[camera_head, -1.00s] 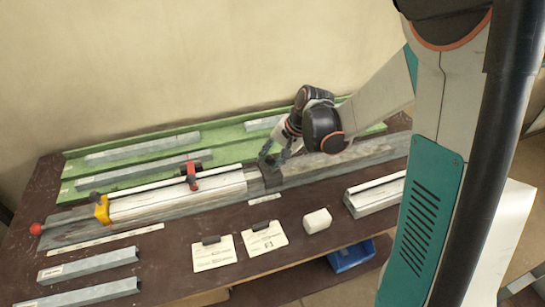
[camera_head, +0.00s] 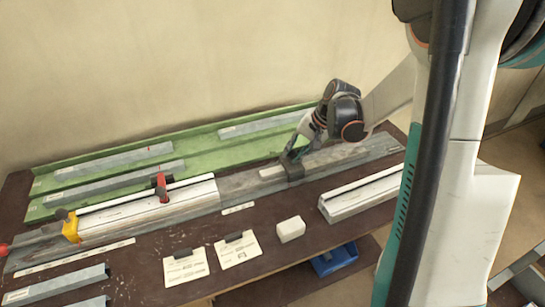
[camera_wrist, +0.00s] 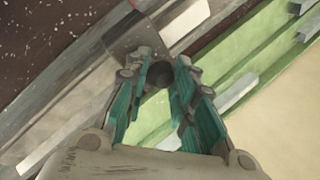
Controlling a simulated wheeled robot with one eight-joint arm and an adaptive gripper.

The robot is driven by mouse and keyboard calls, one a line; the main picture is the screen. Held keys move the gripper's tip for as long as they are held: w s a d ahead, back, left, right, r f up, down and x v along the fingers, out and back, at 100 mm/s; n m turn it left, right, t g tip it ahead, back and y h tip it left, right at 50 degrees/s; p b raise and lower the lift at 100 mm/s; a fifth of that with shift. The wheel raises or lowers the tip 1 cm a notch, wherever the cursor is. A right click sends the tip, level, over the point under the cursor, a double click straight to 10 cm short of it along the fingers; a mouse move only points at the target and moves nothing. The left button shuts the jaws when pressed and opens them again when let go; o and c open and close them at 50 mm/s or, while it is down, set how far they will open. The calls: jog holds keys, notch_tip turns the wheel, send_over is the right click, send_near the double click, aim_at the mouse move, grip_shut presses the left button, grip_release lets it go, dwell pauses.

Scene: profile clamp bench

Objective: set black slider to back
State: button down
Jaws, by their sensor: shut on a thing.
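The black slider (camera_head: 293,172) sits on the long grey rail (camera_head: 235,187) of the bench, to the right of the white profile's end and apart from it. My gripper (camera_head: 294,155) reaches down onto the slider from above. In the wrist view, the teal fingers of my gripper (camera_wrist: 160,85) are closed around a dark round knob (camera_wrist: 159,74) on the slider. The slider's dark plate (camera_wrist: 128,38) shows beyond the fingertips. Part of the slider is hidden by my fingers.
A white profile (camera_head: 150,211) lies on the rail's left part, with a red clamp (camera_head: 162,188) and a yellow end piece (camera_head: 71,228). A green tray (camera_head: 215,148) with grey bars lies behind. A white block (camera_head: 291,229) and a short profile (camera_head: 362,194) stand in front.

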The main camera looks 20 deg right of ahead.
jog(key=d+p, duration=0.2)
jog(key=d, duration=4)
jog(key=shift+p, duration=0.3)
jog(key=shift+s+d, duration=0.1)
jog(key=c, duration=1.6)
grip_release()
jog(key=shift+o, duration=1.4)
jog(key=shift+d, duration=0.2)
jog(key=shift+a, duration=0.1)
jog(key=v, duration=1.2)
